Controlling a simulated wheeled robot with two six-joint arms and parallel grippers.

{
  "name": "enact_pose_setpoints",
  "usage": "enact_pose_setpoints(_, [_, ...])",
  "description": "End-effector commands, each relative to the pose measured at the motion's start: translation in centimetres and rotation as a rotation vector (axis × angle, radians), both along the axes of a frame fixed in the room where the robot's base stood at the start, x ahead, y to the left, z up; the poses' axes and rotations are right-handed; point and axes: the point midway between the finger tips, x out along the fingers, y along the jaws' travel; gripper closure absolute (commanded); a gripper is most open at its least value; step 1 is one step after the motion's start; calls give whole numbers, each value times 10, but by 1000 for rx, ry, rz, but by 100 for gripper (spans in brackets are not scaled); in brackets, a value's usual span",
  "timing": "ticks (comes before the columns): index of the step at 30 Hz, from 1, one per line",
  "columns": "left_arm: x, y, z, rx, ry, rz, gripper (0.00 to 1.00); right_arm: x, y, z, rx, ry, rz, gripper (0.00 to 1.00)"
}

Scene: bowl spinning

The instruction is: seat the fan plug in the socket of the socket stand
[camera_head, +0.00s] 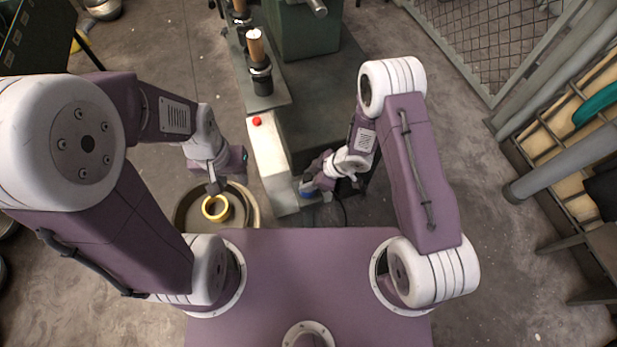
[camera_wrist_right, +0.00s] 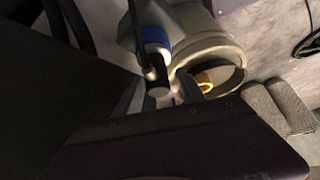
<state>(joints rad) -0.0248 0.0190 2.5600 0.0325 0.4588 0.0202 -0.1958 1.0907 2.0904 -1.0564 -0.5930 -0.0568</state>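My right gripper (camera_head: 318,184) is at the front end of the pale machine base. A blue-banded part, which looks like the fan plug (camera_head: 307,188), is at its fingertips. In the right wrist view the blue band (camera_wrist_right: 156,36) joins a dark end (camera_wrist_right: 158,90) between the grey fingers, with a black cable beside it. The plug's far end meets a pale part, perhaps the socket stand (camera_wrist_right: 127,22); I cannot tell whether it is seated. My left gripper (camera_head: 214,187) is at the rim of a yellow ring-shaped piece (camera_head: 215,208); its fingers are too small to read.
The yellow piece is inside a wide round bowl (camera_head: 254,206), left of the machine base. A red button (camera_head: 257,121) is on the pale machine housing (camera_head: 270,151). A loose black cable (camera_head: 343,212) hangs right of my right gripper. Shelving (camera_head: 560,150) stands far right.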

Motion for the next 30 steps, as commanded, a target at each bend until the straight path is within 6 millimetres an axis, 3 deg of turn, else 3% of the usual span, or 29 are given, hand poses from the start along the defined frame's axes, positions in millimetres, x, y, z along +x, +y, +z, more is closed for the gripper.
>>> enact_pose_setpoints(11, [0,0,2,0,0,0,64,4,-2,4,2,-8,-9,44])
enact_pose_setpoints(21, [0,0,30,0,0,0,64,-8,-37,64,0,-7,-7,44])
enact_pose_setpoints(30, [0,0,35,0,0,0,64,-13,-48,77,0,-3,-3,44])
